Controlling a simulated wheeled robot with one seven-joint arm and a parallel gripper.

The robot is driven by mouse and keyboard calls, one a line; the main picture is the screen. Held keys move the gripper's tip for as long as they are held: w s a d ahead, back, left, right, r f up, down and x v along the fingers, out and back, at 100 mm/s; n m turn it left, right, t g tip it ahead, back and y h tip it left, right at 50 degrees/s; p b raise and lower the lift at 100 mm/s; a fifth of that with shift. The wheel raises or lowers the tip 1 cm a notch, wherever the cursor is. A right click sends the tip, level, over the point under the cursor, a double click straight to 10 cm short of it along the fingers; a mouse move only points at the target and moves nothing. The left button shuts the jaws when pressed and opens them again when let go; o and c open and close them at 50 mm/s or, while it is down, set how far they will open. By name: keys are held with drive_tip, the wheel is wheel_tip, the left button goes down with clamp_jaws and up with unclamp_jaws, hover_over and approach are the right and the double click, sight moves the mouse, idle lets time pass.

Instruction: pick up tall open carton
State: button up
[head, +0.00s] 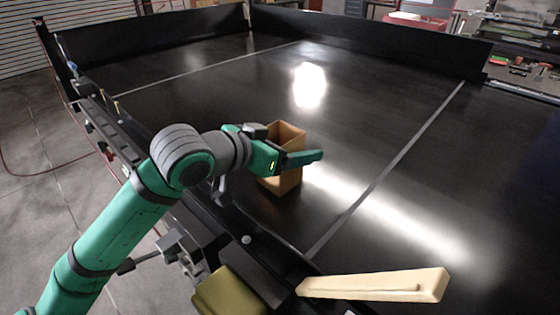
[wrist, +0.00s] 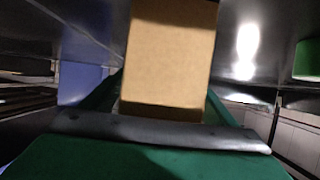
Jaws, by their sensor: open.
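The tall open carton (head: 288,181) is a brown box standing upright on the black conveyor, near its left edge. My gripper (head: 304,159) is in front of it in the head view and covers part of its middle. In the wrist view the carton (wrist: 170,58) fills the upper middle, just beyond the palm and between the green fingers. The gripper is open. The frames do not show clearly whether a finger touches the carton.
The black conveyor (head: 400,90) has low side walls and is mostly clear around the carton. A cream-coloured bar (head: 375,286) and an olive block (head: 230,292) are at the near edge. A green object (wrist: 307,60) shows at the right in the wrist view.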

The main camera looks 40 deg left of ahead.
sight(291, 131)
drive_tip(key=c, duration=1.1)
drive_tip(key=shift+r, duration=0.2)
drive_tip(key=shift+r, duration=1.5)
drive_tip(key=s+d+r, duration=0.1)
drive_tip(key=s+r, duration=0.2)
drive_tip(key=s, duration=0.1)
drive_tip(key=s+d+r, duration=0.2)
drive_tip(key=s+r, duration=0.1)
drive_tip(key=s, duration=0.2)
drive_tip(key=s+d+r, duration=0.1)
drive_tip(key=s+r, duration=0.2)
drive_tip(key=s, duration=0.1)
drive_tip(key=shift+s+d+r, duration=0.15)
drive_tip(key=shift+d+r, duration=0.15)
drive_tip(key=shift+r, duration=0.05)
